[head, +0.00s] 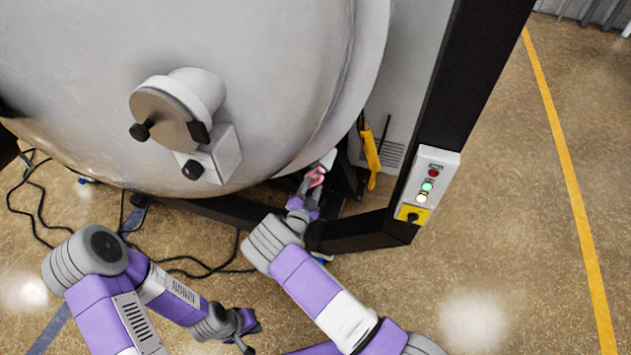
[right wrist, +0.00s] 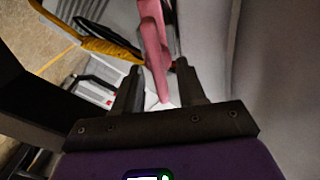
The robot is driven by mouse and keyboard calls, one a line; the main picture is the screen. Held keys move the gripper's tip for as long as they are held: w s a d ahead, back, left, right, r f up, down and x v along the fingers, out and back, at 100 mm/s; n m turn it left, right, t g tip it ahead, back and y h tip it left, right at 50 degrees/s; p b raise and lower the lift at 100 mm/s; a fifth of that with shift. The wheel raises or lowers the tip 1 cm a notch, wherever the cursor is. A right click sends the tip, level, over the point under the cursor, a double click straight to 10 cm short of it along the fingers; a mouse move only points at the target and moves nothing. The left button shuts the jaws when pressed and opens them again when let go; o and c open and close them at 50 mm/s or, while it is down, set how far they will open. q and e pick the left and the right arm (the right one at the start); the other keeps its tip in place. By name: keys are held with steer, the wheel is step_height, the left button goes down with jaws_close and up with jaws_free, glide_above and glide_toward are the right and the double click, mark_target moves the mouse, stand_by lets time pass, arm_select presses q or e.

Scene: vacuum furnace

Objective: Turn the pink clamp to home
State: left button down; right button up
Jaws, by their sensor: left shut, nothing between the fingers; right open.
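The pink clamp (head: 316,175) sits at the lower right edge of the big round furnace door, small and partly hidden by my right gripper in the head view. In the right wrist view the pink clamp (right wrist: 153,45) runs down between the two fingers of my right gripper (right wrist: 158,75). That gripper is open, with a finger on each side of the clamp; I cannot tell whether either touches it. In the head view my right gripper (head: 304,187) reaches up to the clamp from below. My left gripper (head: 246,332) is shut and empty, low over the floor.
The grey furnace door (head: 260,70) fills the upper left. A yellow handle (head: 371,155) is just right of the clamp. A black frame post (head: 468,90) carries a control box (head: 428,187) with buttons. Black cables (head: 40,205) lie on the floor at left. Floor at right is clear.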

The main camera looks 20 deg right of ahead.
mark_target(315, 179)
steer(key=shift+b+x, duration=0.45)
steer(key=shift+x, duration=1.65)
steer(key=shift+s, duration=0.1)
jaws_close()
